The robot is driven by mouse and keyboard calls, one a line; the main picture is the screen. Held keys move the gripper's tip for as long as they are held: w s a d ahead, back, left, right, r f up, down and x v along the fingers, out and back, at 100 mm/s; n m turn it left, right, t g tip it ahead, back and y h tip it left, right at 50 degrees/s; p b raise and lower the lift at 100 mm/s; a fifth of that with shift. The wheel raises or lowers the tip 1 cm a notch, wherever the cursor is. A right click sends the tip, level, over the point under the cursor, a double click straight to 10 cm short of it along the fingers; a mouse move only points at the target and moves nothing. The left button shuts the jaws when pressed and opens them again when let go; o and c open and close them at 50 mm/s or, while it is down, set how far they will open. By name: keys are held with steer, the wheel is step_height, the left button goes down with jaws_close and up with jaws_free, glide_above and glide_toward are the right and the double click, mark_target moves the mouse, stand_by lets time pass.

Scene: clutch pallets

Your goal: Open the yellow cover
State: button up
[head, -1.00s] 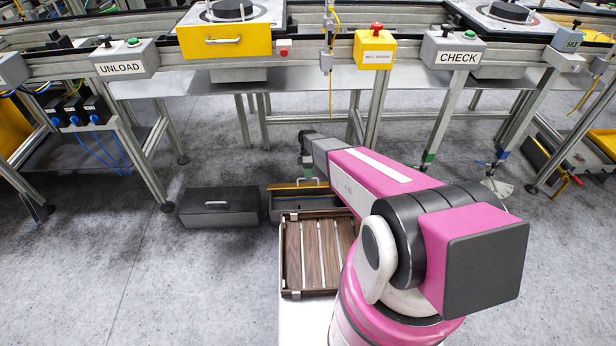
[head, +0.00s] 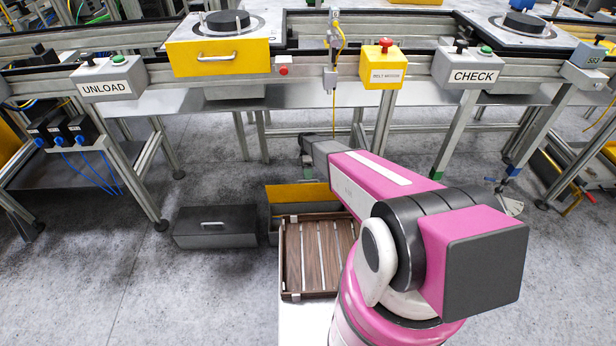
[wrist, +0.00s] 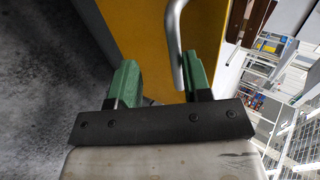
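The yellow cover (head: 297,194) belongs to a grey box on the floor. In the head view it is tilted up, its yellow face showing behind the wooden slatted tray. In the wrist view the yellow cover (wrist: 145,35) fills the upper middle, and its metal handle (wrist: 177,45) runs down between my fingers, close to the right one. My gripper (wrist: 160,75) has its green fingers apart, with a gap to the left of the handle. In the head view the fingers are not clearly visible; my arm reaches over behind the box.
A closed dark grey box (head: 215,228) stands on the floor to the left. The wooden slatted tray (head: 290,292) is in front of the yellow-covered box. A conveyor with the UNLOAD box (head: 107,82), the CHECK box (head: 470,72) and a yellow drawer-like housing (head: 245,58) runs behind.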

steer(key=shift+w+f+g, duration=0.5)
steer(key=shift+w+f, duration=0.5)
steer(key=shift+f, duration=0.1)
jaws_close()
steer(key=shift+s, duration=0.1)
steer(key=o, duration=0.8)
jaws_free()
steer(key=shift+r, duration=0.1)
steer(key=shift+s+r, duration=0.1)
steer(key=shift+c, duration=0.3)
